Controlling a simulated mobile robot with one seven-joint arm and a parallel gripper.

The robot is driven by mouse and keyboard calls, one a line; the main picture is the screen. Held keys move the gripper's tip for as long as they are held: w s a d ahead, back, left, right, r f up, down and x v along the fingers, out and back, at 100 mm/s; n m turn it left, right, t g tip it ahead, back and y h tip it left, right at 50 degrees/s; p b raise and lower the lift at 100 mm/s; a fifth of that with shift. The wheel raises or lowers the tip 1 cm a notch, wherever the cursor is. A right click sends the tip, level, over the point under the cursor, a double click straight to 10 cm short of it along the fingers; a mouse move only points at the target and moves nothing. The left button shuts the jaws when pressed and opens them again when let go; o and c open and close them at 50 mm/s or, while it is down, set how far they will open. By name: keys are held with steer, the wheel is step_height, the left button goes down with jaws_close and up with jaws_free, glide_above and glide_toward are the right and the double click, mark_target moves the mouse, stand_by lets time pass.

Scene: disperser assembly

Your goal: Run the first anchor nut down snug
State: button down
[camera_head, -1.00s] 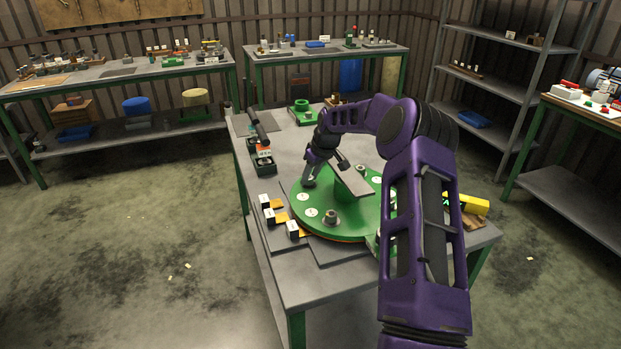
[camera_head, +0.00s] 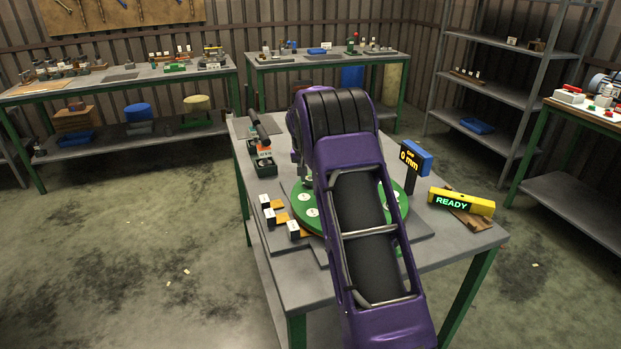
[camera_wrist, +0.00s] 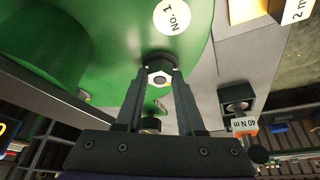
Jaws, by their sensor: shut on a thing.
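In the wrist view my gripper (camera_wrist: 160,84) is shut on a hex nut (camera_wrist: 160,75), one finger on each side of it. The nut sits at the edge of the green disc (camera_wrist: 125,25), beside a round white label reading "No. 1" (camera_wrist: 170,15). A stud end or hole shows in the nut's middle. How far the nut sits from its seat cannot be told. In the head view the green round base (camera_head: 309,222) is on the bench, largely covered by my arm. The nut and my fingertips are not clear there.
A blue display reading "0 mm" (camera_head: 416,158) stands behind the disc. A yellow bar reading "READY" (camera_head: 461,202) lies at right. White-labelled blocks (camera_head: 270,217) line the left.

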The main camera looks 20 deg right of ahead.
steer(key=m+g+h+p, duration=0.1)
steer(key=m, duration=0.3)
steer(key=shift+w+a, duration=0.1)
steer(key=shift+a, duration=0.05)
steer(key=shift+m+g+h+p, duration=0.45)
steer(key=shift+m+g, duration=0.25)
steer(key=shift+m, duration=1)
steer(key=c, duration=0.5)
jaws_free()
steer(key=p+v, duration=0.1)
steer(key=v, duration=1.6)
steer(key=shift+r, duration=0.15)
steer(key=shift+w+a, duration=0.1)
